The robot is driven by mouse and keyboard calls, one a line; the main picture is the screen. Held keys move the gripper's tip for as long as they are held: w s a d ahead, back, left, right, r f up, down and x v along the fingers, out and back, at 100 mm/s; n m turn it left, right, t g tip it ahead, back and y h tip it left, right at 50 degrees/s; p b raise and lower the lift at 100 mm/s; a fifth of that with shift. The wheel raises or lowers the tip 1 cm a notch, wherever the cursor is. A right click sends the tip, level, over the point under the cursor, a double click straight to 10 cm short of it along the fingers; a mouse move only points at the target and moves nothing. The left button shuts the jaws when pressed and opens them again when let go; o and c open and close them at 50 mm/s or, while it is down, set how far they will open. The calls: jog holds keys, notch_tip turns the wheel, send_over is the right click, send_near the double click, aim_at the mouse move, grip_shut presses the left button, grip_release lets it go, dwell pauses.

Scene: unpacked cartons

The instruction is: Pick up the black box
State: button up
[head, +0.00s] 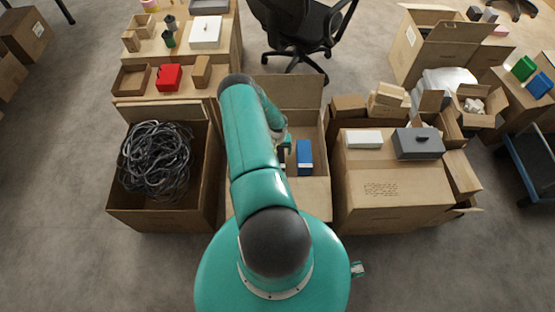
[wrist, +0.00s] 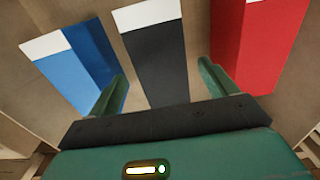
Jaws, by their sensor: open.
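The black box (wrist: 158,60) stands in the middle of the wrist view, dark-sided with a white end face. It is between a blue box and a red box. My gripper (wrist: 163,80) is open, with one green finger on each side of the black box's lower part. Gaps show between the fingers and the box, and nothing is held. In the head view my arm reaches into the open middle carton (head: 313,190), and my gripper (head: 287,143) is mostly hidden behind the arm. I cannot make out the black box there.
The blue box (wrist: 78,68) is close to my left finger, and the red box (wrist: 258,45) is close to the right one. The carton's walls surround them. In the head view, a carton of cables (head: 157,160) stands left and a closed carton (head: 385,190) right.

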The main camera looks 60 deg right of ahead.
jog(key=shift+w+f, duration=0.1)
jog(key=shift+f, duration=2.75)
jog(key=c, duration=1.4)
